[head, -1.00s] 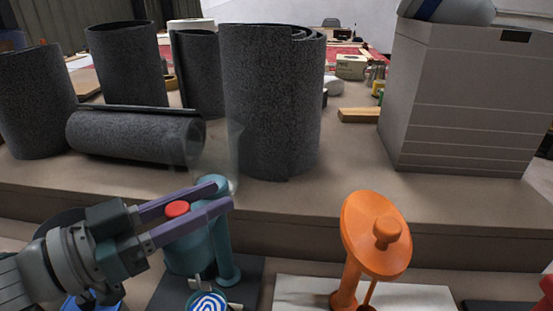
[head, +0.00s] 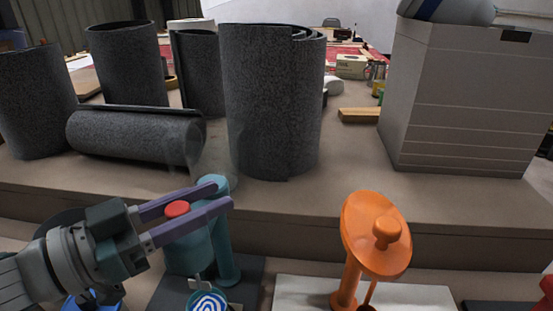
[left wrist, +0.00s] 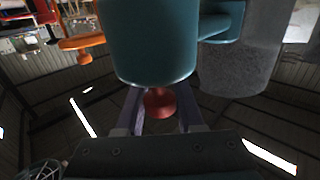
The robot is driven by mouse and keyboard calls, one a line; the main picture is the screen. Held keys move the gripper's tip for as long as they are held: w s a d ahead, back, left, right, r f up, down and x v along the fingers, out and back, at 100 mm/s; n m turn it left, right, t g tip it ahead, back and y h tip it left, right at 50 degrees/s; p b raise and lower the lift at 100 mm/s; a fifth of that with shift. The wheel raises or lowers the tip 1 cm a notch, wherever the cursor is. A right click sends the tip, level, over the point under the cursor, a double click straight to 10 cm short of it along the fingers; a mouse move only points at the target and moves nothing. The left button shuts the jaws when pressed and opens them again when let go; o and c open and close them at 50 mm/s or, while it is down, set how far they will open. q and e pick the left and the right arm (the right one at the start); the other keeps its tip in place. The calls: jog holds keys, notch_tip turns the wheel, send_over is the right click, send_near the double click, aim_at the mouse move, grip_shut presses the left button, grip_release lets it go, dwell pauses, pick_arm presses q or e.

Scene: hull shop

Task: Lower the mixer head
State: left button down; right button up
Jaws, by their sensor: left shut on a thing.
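The teal mixer (head: 190,252) stands at the lower left of the head view, with its column (head: 226,250) to the right. Its head is tilted, and a red knob (head: 177,209) sits on it. In the left wrist view the teal head (left wrist: 152,45) fills the top middle, with the red knob (left wrist: 158,102) between the fingers. The fingers' exact contact with the head is hidden. My right gripper is out of view.
An orange mixer (head: 350,285) stands on a white slab (head: 425,297) to the right. A raised ledge (head: 300,215) runs behind.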

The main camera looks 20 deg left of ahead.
pick_arm(q)
notch_tip(320, 180, down, 11)
jog(key=b, duration=0.9)
jog(key=shift+f, duration=0.15)
jog(key=shift+s+a, duration=0.1)
jog(key=c, duration=1)
grip_release()
jog(key=o, duration=0.4)
jog(key=shift+o, duration=0.2)
jog(key=p+v, duration=0.1)
jog(key=v, duration=0.8)
jog(key=shift+s+a, duration=0.25)
jog(key=shift+s, duration=0.1)
